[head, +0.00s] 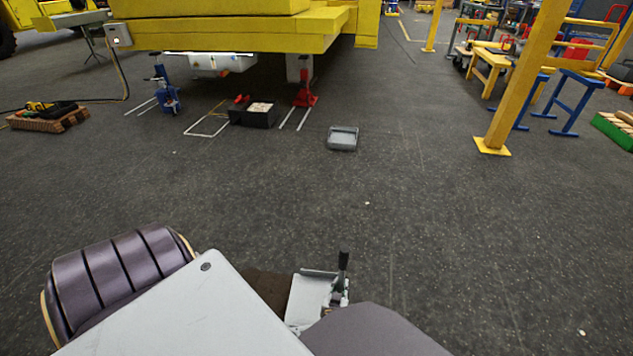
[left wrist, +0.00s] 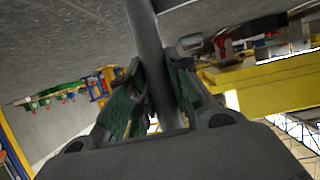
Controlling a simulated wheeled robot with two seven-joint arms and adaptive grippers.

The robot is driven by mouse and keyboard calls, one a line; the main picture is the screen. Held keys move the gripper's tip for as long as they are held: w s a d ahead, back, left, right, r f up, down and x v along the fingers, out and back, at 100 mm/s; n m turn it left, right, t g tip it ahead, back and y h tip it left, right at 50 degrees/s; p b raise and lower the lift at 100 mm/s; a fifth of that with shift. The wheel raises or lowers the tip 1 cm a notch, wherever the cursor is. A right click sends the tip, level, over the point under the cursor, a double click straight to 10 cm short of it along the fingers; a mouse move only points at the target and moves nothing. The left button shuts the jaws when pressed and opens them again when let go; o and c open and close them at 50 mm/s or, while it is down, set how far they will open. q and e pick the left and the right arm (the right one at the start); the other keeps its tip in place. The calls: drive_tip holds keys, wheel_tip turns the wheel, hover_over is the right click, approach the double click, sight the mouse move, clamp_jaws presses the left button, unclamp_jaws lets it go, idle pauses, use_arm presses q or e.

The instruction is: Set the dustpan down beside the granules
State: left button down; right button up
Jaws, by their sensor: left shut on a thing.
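My left gripper (head: 338,290) is low in the middle of the head view, partly hidden by my own body. The left wrist view shows its green-padded fingers (left wrist: 160,78) shut on a smooth dark grey rod-like handle (left wrist: 148,36). In the head view a short black grip end (head: 343,262) stands up at the gripper. I cannot tell whether the held handle belongs to the dustpan; its far end is out of view. A light grey, shallow open pan (head: 342,139) lies on the floor well ahead. I cannot clearly make out the granules. My right gripper is not in view.
A black bin (head: 262,118) with pale contents stands under the yellow machine (head: 230,35), between a blue jack (head: 167,97) and a red jack (head: 304,95). A yellow post (head: 515,85) and blue trestles (head: 568,105) stand right. The floor between is mostly clear.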

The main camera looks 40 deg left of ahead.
use_arm(q)
drive_tip(key=shift+w+d+f+m+h, duration=0.15)
drive_tip(key=shift+w+d+m+h, duration=0.2)
drive_tip(key=shift+d+m+h, duration=0.25)
drive_tip(key=shift+d+f, duration=0.1)
wheel_tip(320, 180, down, 6)
drive_tip(key=b, duration=0.3)
idle(0.5)
drive_tip(key=shift+f, duration=0.1)
